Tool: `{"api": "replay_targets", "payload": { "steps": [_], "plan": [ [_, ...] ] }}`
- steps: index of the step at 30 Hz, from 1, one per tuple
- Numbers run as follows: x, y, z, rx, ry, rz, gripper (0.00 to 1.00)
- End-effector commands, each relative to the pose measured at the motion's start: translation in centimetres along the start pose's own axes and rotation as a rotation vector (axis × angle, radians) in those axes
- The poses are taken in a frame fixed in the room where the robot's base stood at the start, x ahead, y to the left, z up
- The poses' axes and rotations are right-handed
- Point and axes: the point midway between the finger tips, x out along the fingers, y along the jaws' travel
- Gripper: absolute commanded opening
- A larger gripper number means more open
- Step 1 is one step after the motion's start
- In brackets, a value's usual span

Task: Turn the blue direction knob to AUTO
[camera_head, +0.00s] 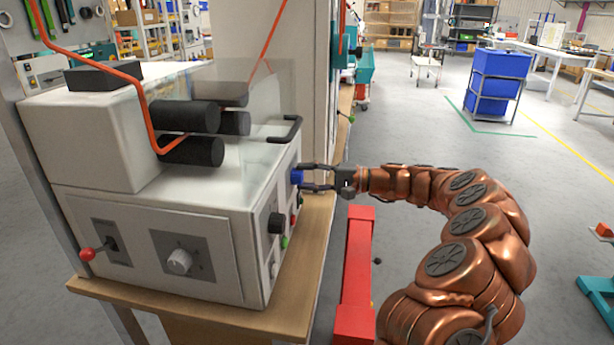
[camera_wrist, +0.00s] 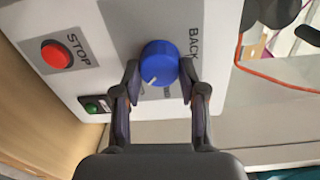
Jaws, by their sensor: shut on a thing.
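The knob also shows in the head view (camera_head: 296,176) on the machine's right side. My gripper (camera_wrist: 160,80) is shut on the knob, one finger on each side. In the head view my gripper (camera_head: 305,177) reaches the panel from the right. The fingers hide part of the knob's surrounding plate.
A red STOP button (camera_wrist: 55,54) and a green button (camera_wrist: 92,107) sit beside the knob. A black knob (camera_head: 275,222) is nearer on the same panel. A black handle (camera_head: 287,131) juts out above. A red post (camera_head: 355,270) stands below my arm. Open floor lies to the right.

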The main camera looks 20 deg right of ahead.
Motion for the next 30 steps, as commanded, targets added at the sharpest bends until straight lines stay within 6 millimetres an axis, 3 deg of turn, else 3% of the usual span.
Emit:
{"api": "replay_targets", "payload": {
  "steps": [5, 6, 13, 23, 30],
  "plan": [
    [0.0, 0.0, 0.0, 0.0, 0.0, 0.0, 0.07],
    [0.0, 0.0, 0.0, 0.0, 0.0, 0.0, 0.43],
    [0.0, 0.0, 0.0, 0.0, 0.0, 0.0, 0.67],
    [-0.2, 0.0, 0.0, -0.001, 0.001, 0.0, 0.67],
    [-3.0, 0.0, -0.2, -0.003, 0.008, 0.0, 0.67]
  ]
}}
